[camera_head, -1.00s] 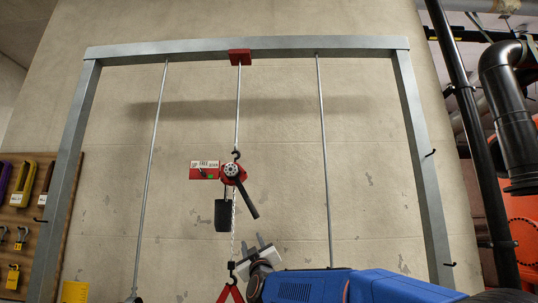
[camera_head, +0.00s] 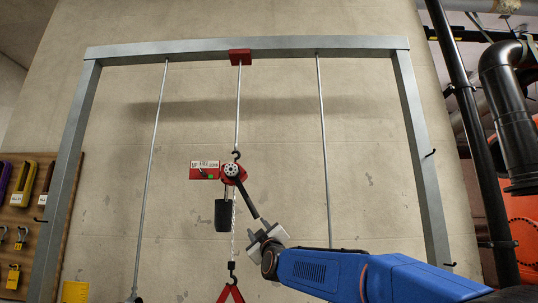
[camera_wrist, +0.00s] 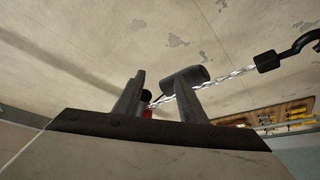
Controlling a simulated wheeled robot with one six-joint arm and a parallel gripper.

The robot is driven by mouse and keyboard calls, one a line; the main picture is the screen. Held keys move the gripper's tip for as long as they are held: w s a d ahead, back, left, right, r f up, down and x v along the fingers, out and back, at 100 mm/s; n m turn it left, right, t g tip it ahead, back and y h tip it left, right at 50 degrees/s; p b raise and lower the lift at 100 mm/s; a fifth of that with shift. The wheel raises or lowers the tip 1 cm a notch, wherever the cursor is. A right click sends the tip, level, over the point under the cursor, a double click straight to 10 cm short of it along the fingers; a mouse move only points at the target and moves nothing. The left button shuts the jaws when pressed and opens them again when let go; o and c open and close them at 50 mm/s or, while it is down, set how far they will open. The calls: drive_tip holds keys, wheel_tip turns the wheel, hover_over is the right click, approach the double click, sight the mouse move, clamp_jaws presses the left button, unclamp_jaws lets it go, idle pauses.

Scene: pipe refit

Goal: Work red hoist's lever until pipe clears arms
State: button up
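The red hoist (camera_head: 233,172) hangs from the grey frame's top beam. Its dark lever (camera_head: 252,203) slants down to the right, and its lower end is at my gripper (camera_head: 264,233). My gripper's fingers are apart; in the wrist view (camera_wrist: 160,100) a gap shows between them, with a small dark round end (camera_wrist: 146,96) seen in it. I cannot tell whether the fingers touch the lever. A chain (camera_head: 233,240) runs down to a hook (camera_head: 233,280) and a red triangular sling piece (camera_head: 230,294), cut off by the picture's bottom. The pipe and its arms are out of view.
A dark weight (camera_head: 222,215) hangs left of the chain, close to my gripper. A red plate with a white label (camera_head: 205,170) sits beside the hoist. Thin rods (camera_head: 323,150) hang on both sides. A tool board (camera_head: 22,220) is at left, black pipework (camera_head: 510,110) at right.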

sight(259, 218)
drive_tip(key=shift+r, duration=0.15)
drive_tip(key=shift+d+r+n+g+y, duration=0.1)
drive_tip(key=shift+r+n+g+y, duration=0.1)
drive_tip(key=shift+r+n, duration=0.55)
drive_tip(key=shift+r+n+g+y, duration=0.1)
drive_tip(key=shift+r+n+g, duration=0.15)
drive_tip(key=shift+r, duration=0.9)
drive_tip(key=shift+a+r+n+g+y, duration=0.25)
drive_tip(key=shift+r+n, duration=0.25)
drive_tip(key=shift+r, duration=0.5)
drive_tip(key=shift+a+r+n+g+y, duration=0.2)
drive_tip(key=shift+r+n, duration=0.3)
drive_tip(key=shift+r, duration=0.45)
drive_tip(key=shift+h, duration=0.25)
drive_tip(key=shift+d+f+m+t, duration=0.25)
drive_tip(key=shift+f+m, duration=0.25)
drive_tip(key=shift+f, duration=0.5)
drive_tip(key=shift+d+f+m+t, duration=0.25)
drive_tip(key=shift+f+m, duration=0.25)
drive_tip(key=shift+f, duration=0.45)
drive_tip(key=shift+f, duration=0.1)
drive_tip(key=shift+a+f+m+t+h, duration=0.1)
drive_tip(key=shift+f+m+t+h, duration=0.15)
drive_tip(key=shift+f+m, duration=0.5)
drive_tip(key=shift+a+f+m+t+h, duration=0.15)
drive_tip(key=shift+f+m+h, duration=0.1)
drive_tip(key=shift+f, duration=0.9)
